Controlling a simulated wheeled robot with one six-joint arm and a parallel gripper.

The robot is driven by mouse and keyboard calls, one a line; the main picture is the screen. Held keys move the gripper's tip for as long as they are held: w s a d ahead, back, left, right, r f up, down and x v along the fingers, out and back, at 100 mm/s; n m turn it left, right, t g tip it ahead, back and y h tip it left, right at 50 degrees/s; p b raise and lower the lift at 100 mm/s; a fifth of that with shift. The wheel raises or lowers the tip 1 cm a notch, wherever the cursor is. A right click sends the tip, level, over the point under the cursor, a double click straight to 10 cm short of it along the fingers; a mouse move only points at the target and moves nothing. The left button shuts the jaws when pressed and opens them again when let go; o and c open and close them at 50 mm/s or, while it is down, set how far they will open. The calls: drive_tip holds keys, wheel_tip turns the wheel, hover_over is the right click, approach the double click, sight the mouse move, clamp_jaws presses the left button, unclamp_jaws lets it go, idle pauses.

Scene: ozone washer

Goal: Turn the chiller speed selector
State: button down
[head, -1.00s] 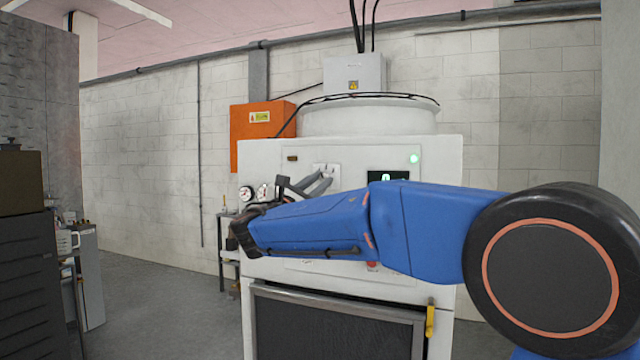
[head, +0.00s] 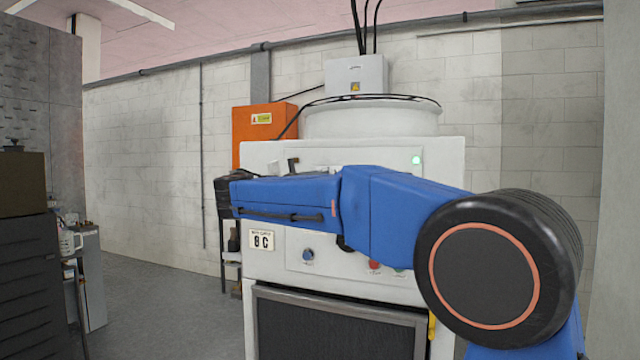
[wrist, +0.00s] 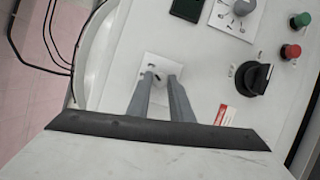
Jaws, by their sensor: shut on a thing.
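The selector (wrist: 157,74) is a small knob on a white square plate (wrist: 151,58) on the machine's pale front panel, in the wrist view. My gripper (wrist: 162,79) has its two grey fingers on either side of the knob, shut on it. The fingertips hide most of the knob, so its setting cannot be read. The plate's lettering is too small to read. In the head view my blue arm covers the gripper and most of the upper panel.
A large black rotary knob (wrist: 255,77), a red button (wrist: 290,51) and a green button (wrist: 300,20) are beside the plate. Another plate with a small knob (wrist: 242,8) is above. An orange box (head: 262,130) hangs behind the white machine (head: 452,165).

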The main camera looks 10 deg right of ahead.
drive_tip(key=shift+m+g+y, duration=0.3)
drive_tip(key=shift+m+g, duration=0.1)
drive_tip(key=shift+m, duration=0.6)
drive_tip(key=c, duration=1.6)
unclamp_jaws()
drive_tip(key=v, duration=1.7)
drive_tip(key=shift+s+a, duration=0.15)
drive_tip(key=shift+s, duration=0.05)
